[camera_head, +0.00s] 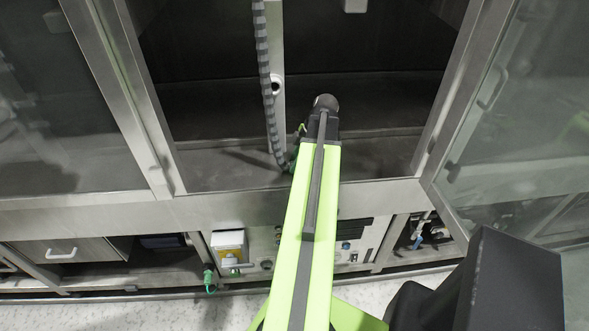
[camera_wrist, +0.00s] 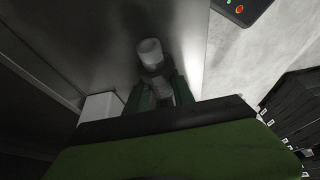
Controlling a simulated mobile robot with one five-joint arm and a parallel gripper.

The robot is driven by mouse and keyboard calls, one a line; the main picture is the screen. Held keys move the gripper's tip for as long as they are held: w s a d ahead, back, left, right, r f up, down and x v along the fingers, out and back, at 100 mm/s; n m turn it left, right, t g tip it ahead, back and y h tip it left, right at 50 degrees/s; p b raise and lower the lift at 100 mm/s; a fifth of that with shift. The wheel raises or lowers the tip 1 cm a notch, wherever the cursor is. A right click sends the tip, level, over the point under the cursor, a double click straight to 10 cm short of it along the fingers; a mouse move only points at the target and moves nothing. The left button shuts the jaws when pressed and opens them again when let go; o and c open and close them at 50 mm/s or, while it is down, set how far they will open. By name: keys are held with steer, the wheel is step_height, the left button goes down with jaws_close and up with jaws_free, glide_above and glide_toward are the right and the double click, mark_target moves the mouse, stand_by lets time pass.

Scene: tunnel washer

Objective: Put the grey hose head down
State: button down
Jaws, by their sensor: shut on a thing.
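In the wrist view the grey hose head (camera_wrist: 151,53) is a pale grey, rounded cylinder pointing away from the camera. The dark green fingers of my gripper (camera_wrist: 157,84) are shut on it, one on each side. In the head view the grey ribbed hose (camera_head: 265,70) hangs from above and curves at its lower end towards my gripper (camera_head: 292,158), low in the open chamber. My arm hides most of the gripper and the hose head there. I cannot tell whether the head touches the chamber floor (camera_head: 225,176).
The washer's chamber stands open between a left glass panel (camera_head: 70,120) and a right glass door (camera_head: 515,120) with a handle. A metal front ledge (camera_head: 130,210) runs below it. Under that are a control panel (camera_head: 265,250) and a yellow switch box (camera_head: 230,245).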

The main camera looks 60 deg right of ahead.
steer(key=shift+r, duration=0.1)
steer(key=shift+f, duration=0.3)
steer(key=c, duration=1.1)
jaws_free()
steer(key=shift+r, duration=0.1)
steer(key=p+v, duration=1.6)
steer(key=v, duration=0.1)
steer(key=shift+w+r, duration=0.15)
steer(key=shift+r, duration=0.2)
